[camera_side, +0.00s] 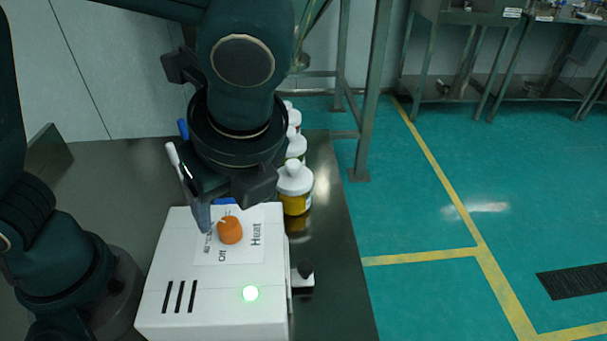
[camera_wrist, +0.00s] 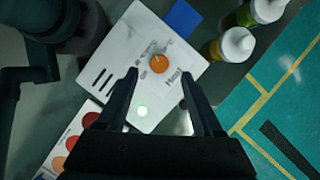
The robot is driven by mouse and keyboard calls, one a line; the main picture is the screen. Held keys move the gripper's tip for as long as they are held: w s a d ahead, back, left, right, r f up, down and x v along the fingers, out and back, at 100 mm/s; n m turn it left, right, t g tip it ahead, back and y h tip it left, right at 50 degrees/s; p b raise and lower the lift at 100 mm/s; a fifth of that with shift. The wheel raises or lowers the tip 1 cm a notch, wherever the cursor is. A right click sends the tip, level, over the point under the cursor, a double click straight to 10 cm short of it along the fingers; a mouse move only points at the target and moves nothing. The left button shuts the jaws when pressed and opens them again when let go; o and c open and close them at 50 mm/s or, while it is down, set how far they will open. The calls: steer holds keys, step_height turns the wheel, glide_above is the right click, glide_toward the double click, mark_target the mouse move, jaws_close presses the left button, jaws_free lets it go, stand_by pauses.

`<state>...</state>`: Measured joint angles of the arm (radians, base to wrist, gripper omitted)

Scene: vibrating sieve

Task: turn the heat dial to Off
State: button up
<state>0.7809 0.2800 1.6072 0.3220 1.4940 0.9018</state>
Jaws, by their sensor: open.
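The orange heat dial (camera_side: 230,230) sits on top of a white box (camera_side: 215,305), on a label with the words "Heat" and "Off". A small pale mark shows on the dial, pointing to the upper left in the side view. In the wrist view the dial (camera_wrist: 158,64) lies between and just beyond the fingertips. My gripper (camera_side: 228,208) is open above the box. In the wrist view my gripper (camera_wrist: 159,76) has both fingers spread apart with nothing between them. One finger hides part of the label in the side view.
A green light (camera_side: 251,293) glows on the box. Several white-capped bottles (camera_side: 296,190) stand right behind it on the dark table (camera_side: 335,270).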

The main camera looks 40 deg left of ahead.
mark_target(228, 224)
steer(key=shift+x, duration=2.5)
jaws_close()
